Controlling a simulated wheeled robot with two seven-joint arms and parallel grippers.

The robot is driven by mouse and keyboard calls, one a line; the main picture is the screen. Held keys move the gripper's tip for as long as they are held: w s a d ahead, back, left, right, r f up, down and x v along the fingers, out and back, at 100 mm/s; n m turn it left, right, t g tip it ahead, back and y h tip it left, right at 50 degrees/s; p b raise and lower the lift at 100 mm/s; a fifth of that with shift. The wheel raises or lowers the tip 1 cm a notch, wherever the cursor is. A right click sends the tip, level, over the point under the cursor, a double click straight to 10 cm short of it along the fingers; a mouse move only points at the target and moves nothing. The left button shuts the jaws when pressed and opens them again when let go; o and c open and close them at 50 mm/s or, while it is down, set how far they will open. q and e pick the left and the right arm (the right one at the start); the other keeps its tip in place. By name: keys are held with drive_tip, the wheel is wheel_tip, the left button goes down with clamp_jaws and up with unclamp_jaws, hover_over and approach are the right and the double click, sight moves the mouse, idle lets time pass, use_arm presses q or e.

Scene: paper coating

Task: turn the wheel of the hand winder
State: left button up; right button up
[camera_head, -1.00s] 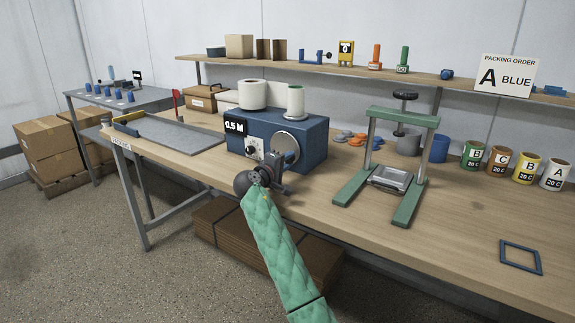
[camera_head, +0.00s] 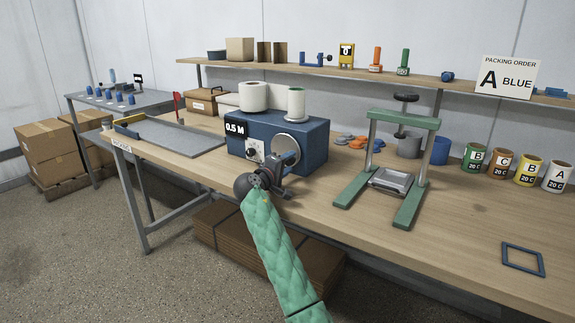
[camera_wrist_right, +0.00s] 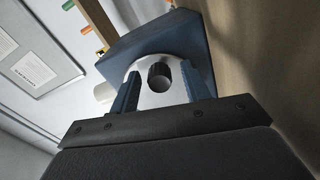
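The hand winder is a blue box (camera_head: 312,143) with a "0.5 M" label, standing on the bench in the head view. Its pale round wheel (camera_head: 284,142) is on the front face, partly hidden behind my right gripper (camera_head: 288,163). In the right wrist view the wheel (camera_wrist_right: 147,99) faces the camera, with a dark knob (camera_wrist_right: 160,75) standing out from it. The two blue fingers of my right gripper (camera_wrist_right: 161,92) are apart on either side of the knob, with gaps showing beside it. My left gripper is not in view.
A green press frame (camera_head: 407,122) stands right of the winder. Labelled cups (camera_head: 527,171) line the back right, and a blue square frame (camera_head: 522,259) lies near the front right edge. A grey board (camera_head: 180,138) lies to the left. The front right benchtop is mostly clear.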

drive_tip(key=shift+v, duration=3.9)
